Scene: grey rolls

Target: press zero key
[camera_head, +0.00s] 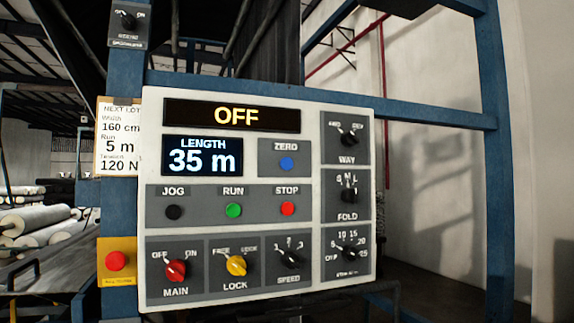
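The ZERO key is a blue round button (287,164) on a grey plate in the upper middle of the white control panel (150,120). The label ZERO stands just above it. To its left the length display (202,157) reads 35 m. The status display (232,115) above reads OFF in yellow. My gripper is not in view, and nothing covers the key.
Below the key are a black JOG button (173,212), a green RUN button (233,210) and a red STOP button (288,208). Several knobs line the bottom and right. A red button on a yellow box (116,261) sits at left. Blue posts (494,200) frame the panel.

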